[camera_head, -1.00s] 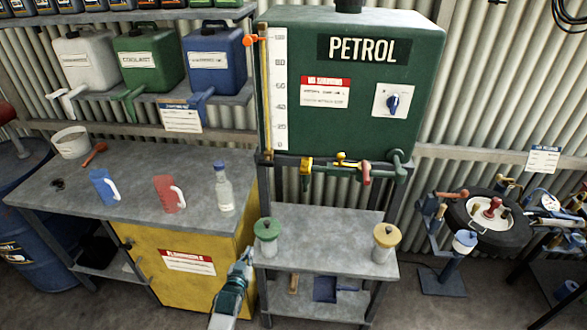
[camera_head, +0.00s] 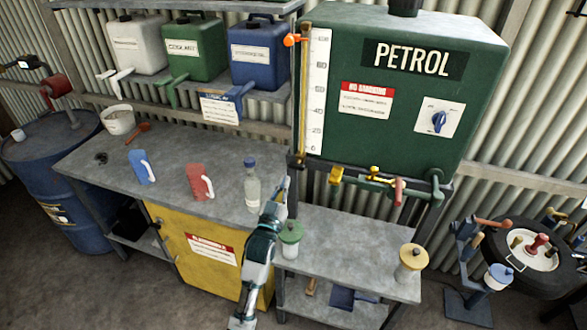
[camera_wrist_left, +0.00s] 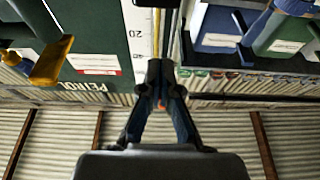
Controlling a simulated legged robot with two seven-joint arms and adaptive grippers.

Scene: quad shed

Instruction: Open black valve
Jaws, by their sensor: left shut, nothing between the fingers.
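I cannot make out a black valve in either view. Below the green petrol tank (camera_head: 400,100) runs a pipe with a yellow valve (camera_head: 336,175), a smaller yellow fitting (camera_head: 374,172) and a red handle (camera_head: 398,191). A yellow lever (camera_wrist_left: 50,62) shows at the upper left of the left wrist view. My left gripper (camera_head: 284,186) is shut and empty, raised below and left of the yellow valve, apart from it. In the left wrist view its fingers (camera_wrist_left: 160,70) meet in front of the gauge strip. My right gripper is not in view.
A clear bottle (camera_head: 252,190) stands on the grey bench (camera_head: 110,165) just left of my gripper. A green-lidded jar (camera_head: 290,238) and a yellow-lidded jar (camera_head: 412,260) stand on the shelf below the pipe. White, green and blue canisters (camera_head: 258,55) line the upper shelf.

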